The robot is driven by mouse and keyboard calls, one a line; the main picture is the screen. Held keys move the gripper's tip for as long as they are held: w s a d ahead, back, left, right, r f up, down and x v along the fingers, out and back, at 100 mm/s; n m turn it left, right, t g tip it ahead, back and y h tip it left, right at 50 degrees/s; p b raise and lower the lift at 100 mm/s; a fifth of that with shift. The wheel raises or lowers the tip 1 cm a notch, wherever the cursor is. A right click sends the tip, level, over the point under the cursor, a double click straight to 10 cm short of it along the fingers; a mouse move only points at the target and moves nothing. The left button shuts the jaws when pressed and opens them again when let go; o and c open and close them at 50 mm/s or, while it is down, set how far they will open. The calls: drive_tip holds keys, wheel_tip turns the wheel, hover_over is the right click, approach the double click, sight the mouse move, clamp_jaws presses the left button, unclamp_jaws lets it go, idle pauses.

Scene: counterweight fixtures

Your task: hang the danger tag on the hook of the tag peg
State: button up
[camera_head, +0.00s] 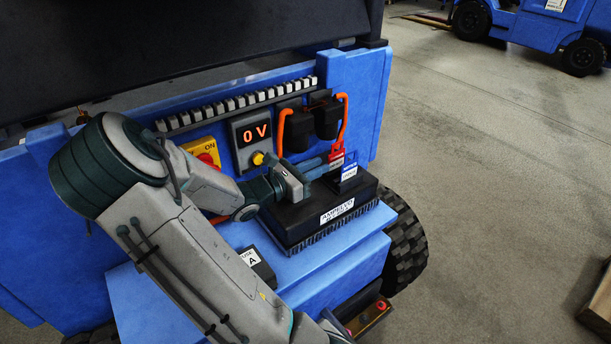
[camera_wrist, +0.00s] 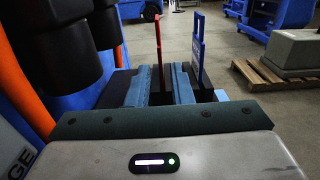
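The danger tag, which I take to be the red tag (camera_head: 337,153), stands upright beside a blue-and-white tag (camera_head: 349,171) at the back right of the black box. My gripper (camera_head: 322,167) is at the red tag, low in front of it. In the wrist view the red tag (camera_wrist: 158,45) shows nearly edge-on, in line with the gap between my fingers (camera_wrist: 161,88). The fingers are parted by a narrow gap. The blue tag (camera_wrist: 197,48) rises just beyond the right finger. I cannot make out the tag peg or its hook; my arm hides part of the panel.
Black plugs with orange cables (camera_head: 310,120) are close behind my gripper. A 0 V display (camera_head: 252,135) and a red-yellow switch (camera_head: 204,152) are on the blue panel. The black box (camera_head: 335,207) lies under my gripper. Open floor is at the right.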

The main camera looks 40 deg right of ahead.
sight(333, 159)
drive_tip(key=shift+s+d+b, duration=0.2)
drive_tip(key=shift+d, duration=1.25)
drive_tip(key=shift+s+d+b, duration=0.15)
drive_tip(key=shift+d, duration=1.3)
clamp_jaws()
drive_tip(key=shift+r+p, duration=2.5)
drive_tip(key=shift+r, duration=0.05)
drive_tip(key=shift+a, duration=0.1)
drive_tip(key=w+a+p, duration=0.1)
drive_tip(key=a+p, duration=0.3)
drive_tip(key=a, duration=0.5)
